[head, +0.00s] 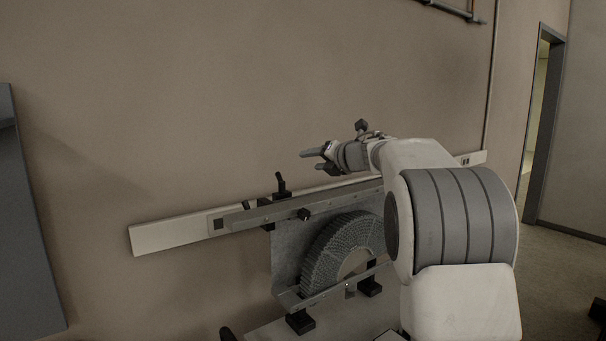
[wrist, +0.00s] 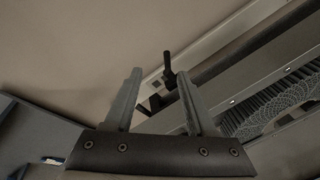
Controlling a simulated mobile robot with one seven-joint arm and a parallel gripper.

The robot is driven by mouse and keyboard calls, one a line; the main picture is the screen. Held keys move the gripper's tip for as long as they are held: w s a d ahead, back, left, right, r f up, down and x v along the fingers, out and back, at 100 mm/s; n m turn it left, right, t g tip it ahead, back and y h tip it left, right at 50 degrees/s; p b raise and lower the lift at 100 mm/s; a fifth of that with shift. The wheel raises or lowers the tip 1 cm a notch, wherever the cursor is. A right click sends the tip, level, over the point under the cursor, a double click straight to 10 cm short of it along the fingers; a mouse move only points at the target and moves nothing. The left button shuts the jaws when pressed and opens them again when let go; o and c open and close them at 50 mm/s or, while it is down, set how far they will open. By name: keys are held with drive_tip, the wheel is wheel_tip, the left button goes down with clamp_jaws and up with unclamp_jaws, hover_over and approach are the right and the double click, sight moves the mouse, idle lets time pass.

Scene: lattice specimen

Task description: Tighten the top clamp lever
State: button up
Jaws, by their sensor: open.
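The top clamp lever (head: 281,183) is a small black upright handle on a black block, at the left part of the grey top rail (head: 335,200). In the wrist view the lever (wrist: 168,66) shows beyond the fingers, close to the right fingertip in the picture. My gripper (head: 311,160) is open and empty, above the rail and to the right of the lever in the head view. Its two fingers (wrist: 159,74) show apart in the wrist view, with no contact on the lever visible. The grey lattice specimen (head: 331,247), an arch of fine cells, stands below the rail.
A long pale strip (head: 165,235) runs along the wall behind the rail. A lower rail (head: 325,294) with black clamp feet (head: 300,322) sits beneath the specimen. A dark panel (head: 25,220) is at the far left. My arm hides the fixture's right side. The space above the lever looks clear.

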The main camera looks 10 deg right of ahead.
sight(280, 176)
drive_tip(key=w+a+f+p, duration=0.2)
drive_tip(key=w, duration=0.2)
drive_tip(key=w+a+f+n+g+p, duration=0.1)
drive_tip(key=w+a+f+p, duration=0.1)
drive_tip(key=w, duration=0.3)
drive_tip(key=w+a+f+n+p, duration=0.1)
drive_tip(key=w+a+f+p, duration=0.1)
drive_tip(key=w+f, duration=0.2)
drive_tip(key=shift+w+g+y, duration=0.3)
drive_tip(key=shift+w+y, duration=0.1)
drive_tip(key=shift+w, duration=0.3)
drive_tip(key=shift+p+x, duration=1)
drive_tip(key=shift+f, duration=0.15)
clamp_jaws()
